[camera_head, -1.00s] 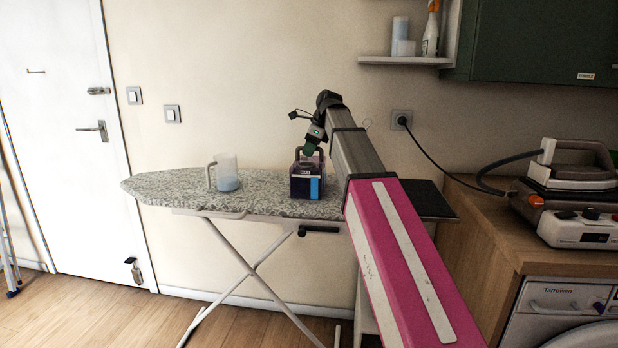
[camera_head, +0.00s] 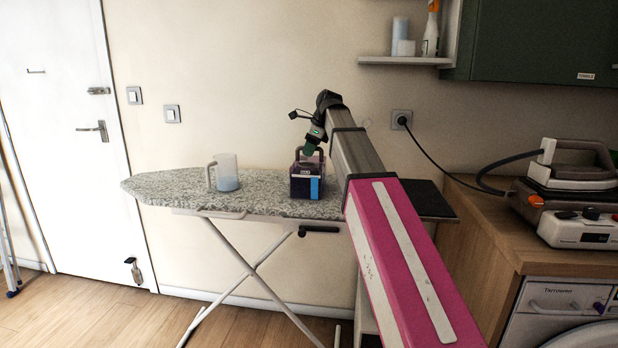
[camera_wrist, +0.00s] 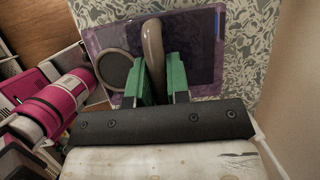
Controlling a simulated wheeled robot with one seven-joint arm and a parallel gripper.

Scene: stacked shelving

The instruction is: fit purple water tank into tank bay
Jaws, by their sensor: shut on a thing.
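The purple water tank (camera_head: 306,180) stands on the patterned ironing board (camera_head: 262,183), and its see-through purple body also shows in the wrist view (camera_wrist: 203,50). A round dark cap (camera_wrist: 115,70) is on its top, beside a grey-brown handle (camera_wrist: 154,48). My gripper (camera_head: 309,149) is above the tank; in the wrist view its green fingers (camera_wrist: 160,80) are shut on the handle, one on each side. The steam station (camera_head: 580,222) with its iron (camera_head: 575,165) stands on the wooden counter at the right. I cannot make out an open tank bay on it.
A clear measuring jug (camera_head: 225,173) with bluish liquid stands left of the tank. A wall shelf (camera_head: 405,60) with bottles and a green cabinet (camera_head: 545,40) hang above. A black cord (camera_head: 440,162) runs from the wall socket to the counter (camera_head: 490,215).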

